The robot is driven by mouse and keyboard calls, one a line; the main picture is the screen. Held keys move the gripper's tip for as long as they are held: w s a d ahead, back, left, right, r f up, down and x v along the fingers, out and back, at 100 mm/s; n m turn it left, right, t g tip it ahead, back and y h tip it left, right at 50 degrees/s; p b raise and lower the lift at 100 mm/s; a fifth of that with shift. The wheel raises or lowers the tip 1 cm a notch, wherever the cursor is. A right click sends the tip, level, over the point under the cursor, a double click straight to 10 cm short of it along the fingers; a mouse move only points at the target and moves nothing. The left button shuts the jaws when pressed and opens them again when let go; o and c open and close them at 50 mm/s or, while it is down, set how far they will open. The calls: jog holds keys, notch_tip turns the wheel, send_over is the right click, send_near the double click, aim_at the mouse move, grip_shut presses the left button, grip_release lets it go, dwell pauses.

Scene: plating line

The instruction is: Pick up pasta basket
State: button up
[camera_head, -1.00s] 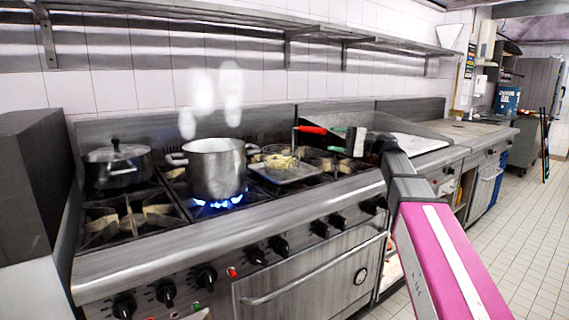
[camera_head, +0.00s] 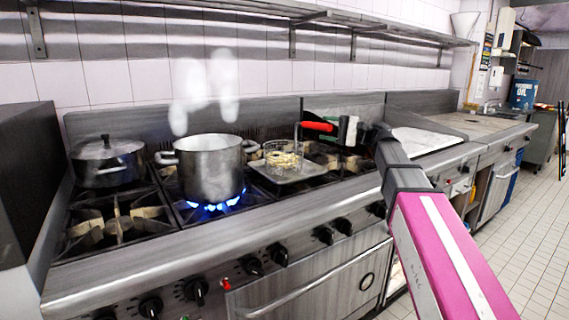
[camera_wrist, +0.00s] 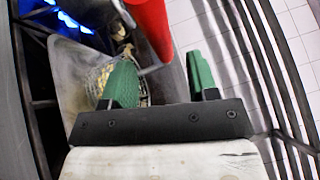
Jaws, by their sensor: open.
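The pasta basket is a wire basket (camera_head: 283,153) with pale pasta in it and a red handle (camera_head: 316,126). It stands on a metal tray (camera_head: 290,178) on the stove. My gripper (camera_head: 349,131) is open and empty, just right of the handle. In the wrist view, the green fingers of my gripper (camera_wrist: 160,82) stand apart. The red handle (camera_wrist: 150,28) shows ahead of the gap between them, not gripped. The left finger hides part of the basket mesh (camera_wrist: 97,76) above the tray (camera_wrist: 72,88).
A steaming pot (camera_head: 208,165) sits over a lit blue flame (camera_head: 213,204), left of the basket. A lidded pot (camera_head: 107,165) stands at the far left. A shelf (camera_head: 250,18) runs along the wall above. Open tiled floor (camera_head: 530,215) lies at the right.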

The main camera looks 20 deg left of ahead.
aim_at(312, 125)
jog(key=shift+x, duration=2.7)
jog(key=shift+r, duration=0.2)
jog(key=c, duration=1)
